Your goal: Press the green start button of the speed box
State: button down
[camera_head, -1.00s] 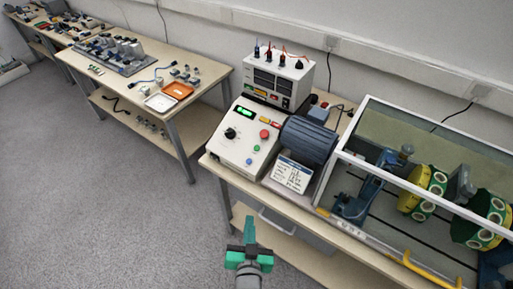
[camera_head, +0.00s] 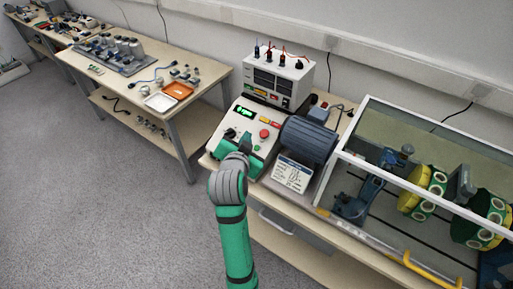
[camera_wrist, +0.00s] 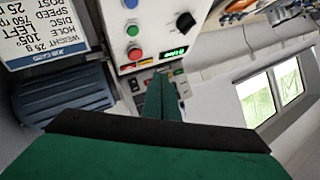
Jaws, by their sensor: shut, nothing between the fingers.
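The speed box (camera_head: 248,116) is a white sloped panel on the bench in the head view, with a lit green display (camera_head: 244,111) and a red button (camera_head: 264,133). The wrist view shows its panel upside down, with the green start button (camera_wrist: 133,30) between the red button (camera_wrist: 135,53) and a blue button (camera_wrist: 131,4). My gripper (camera_head: 246,139) is over the lower part of the panel and hides some of it. Its green fingers (camera_wrist: 162,85) are shut and empty, below and right of the green button in the wrist view. I cannot tell their height above the panel.
A dark ribbed motor (camera_head: 308,139) and a printed card (camera_head: 291,176) are right of the speed box. A meter unit (camera_head: 279,75) with leads stands behind. A clear-walled enclosure (camera_head: 345,157) with discs fills the right. The floor (camera_head: 110,200) at left is clear.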

aim_at(257, 148)
dwell(0.4)
jog(key=shift+w+d+f, duration=0.4)
jog(key=shift+w+f, duration=0.1)
jog(key=shift+f, duration=0.8)
jog(key=shift+w+d+f, duration=0.35)
jog(key=shift+w+f, duration=0.2)
jog(key=shift+f, duration=0.75)
jog(key=shift+w+d+f, duration=0.4)
jog(key=shift+w+f, duration=0.1)
jog(key=shift+f, duration=0.8)
jog(key=shift+f, duration=0.15)
jog(key=shift+w+d+f, duration=0.1)
jog(key=shift+w+f, duration=0.05)
jog(key=shift+f, duration=0.1)
jog(key=shift+w+d+f, duration=0.1)
jog(key=shift+f, duration=0.25)
jog(key=shift+r, duration=0.15)
jog(key=shift+s+a+r, duration=0.2)
jog(key=shift+a+r, duration=0.05)
jog(key=shift+r, duration=0.3)
jog(key=shift+d, duration=0.1)
